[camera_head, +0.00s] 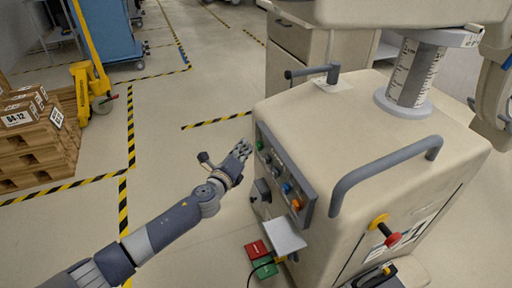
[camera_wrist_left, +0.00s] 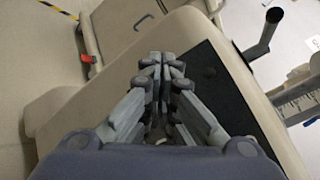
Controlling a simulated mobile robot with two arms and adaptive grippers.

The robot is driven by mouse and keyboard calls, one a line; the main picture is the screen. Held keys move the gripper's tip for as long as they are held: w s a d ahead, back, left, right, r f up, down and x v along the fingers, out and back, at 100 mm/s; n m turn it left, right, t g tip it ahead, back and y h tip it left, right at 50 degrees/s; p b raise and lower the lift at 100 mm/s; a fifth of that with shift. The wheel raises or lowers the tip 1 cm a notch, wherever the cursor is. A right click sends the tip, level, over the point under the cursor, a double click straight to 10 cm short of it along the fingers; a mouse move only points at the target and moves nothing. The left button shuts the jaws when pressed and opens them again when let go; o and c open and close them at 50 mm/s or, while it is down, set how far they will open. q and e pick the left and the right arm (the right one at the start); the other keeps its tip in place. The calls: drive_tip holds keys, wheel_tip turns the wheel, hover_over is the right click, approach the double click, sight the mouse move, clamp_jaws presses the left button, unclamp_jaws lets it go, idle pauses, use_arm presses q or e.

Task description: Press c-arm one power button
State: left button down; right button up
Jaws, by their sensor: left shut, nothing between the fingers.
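The c-arm machine (camera_head: 350,120) is a large beige cabinet at the right of the head view. Its dark control panel (camera_head: 285,172) on the left side carries a green button (camera_head: 260,145), a blue one (camera_head: 287,188) and an orange one (camera_head: 297,204). I cannot read which is the power button. My left gripper (camera_head: 244,148) is shut and empty, just left of the panel's far end near the green button; I cannot tell whether it touches. My right gripper is not in view.
A grey handle (camera_head: 385,172) and a white tray (camera_head: 285,236) stick out from the machine. Red (camera_head: 257,249) and green pedals lie on the floor below. Boxes on pallets (camera_head: 35,130) and a yellow pallet jack (camera_head: 90,80) stand at left. The floor between is clear.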

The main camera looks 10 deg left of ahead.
use_arm(q)
drive_tip(key=s+a, duration=0.3)
drive_tip(key=a, duration=0.2)
drive_tip(key=shift+s, duration=0.2)
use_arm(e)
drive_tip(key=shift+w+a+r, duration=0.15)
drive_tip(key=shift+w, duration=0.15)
